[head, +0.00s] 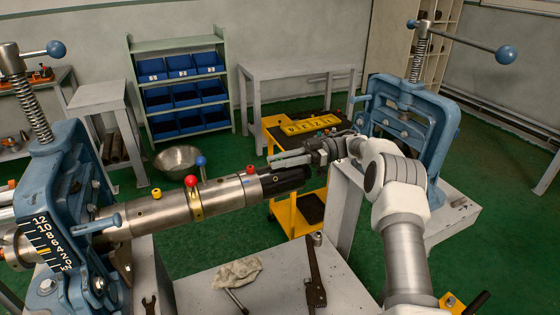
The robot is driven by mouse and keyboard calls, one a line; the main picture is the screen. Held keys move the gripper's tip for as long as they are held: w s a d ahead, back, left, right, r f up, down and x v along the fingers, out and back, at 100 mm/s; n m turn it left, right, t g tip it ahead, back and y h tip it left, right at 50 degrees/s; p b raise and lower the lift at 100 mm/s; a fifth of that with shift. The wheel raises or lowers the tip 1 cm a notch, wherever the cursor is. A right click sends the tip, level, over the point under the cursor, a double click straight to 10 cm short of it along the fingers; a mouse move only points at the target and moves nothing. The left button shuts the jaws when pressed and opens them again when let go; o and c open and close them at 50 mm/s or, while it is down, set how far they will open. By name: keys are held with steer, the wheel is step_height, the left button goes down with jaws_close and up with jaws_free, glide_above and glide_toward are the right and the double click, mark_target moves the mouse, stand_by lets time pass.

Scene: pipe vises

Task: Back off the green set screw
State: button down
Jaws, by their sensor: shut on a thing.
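I cannot make out a green set screw in the head view. A steel pipe assembly (225,194) reaches right from the blue vise (72,165) on the left.
A second blue vise (410,130) stands behind my arm at the right. The near bench holds a rag (236,273) and a dark wrench (315,275). A yellow cart (300,208), a metal bowl (177,160) and a rack of blue bins (180,92) are behind.

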steer(key=c, duration=0.7)
jaws_free()
steer(key=shift+s+a+f, duration=0.1)
steer(key=shift+a, duration=0.05)
steer(key=shift+c, duration=0.2)
steer(key=r, duration=0.2)
steer(key=d+r+p, duration=0.1)
steer(key=r, duration=0.2)
steer(key=shift+s, duration=0.1)
steer(key=s+d+r+p, duration=0.1)
steer(key=d+r, duration=0.2)
steer(key=d, duration=0.2)
steer(key=s+d+r+p, duration=0.1)
steer(key=s+d+r, duration=0.1)
steer(key=d, duration=0.3)
steer(key=shift+s+r, duration=0.3)
steer(key=shift+r, duration=0.25)
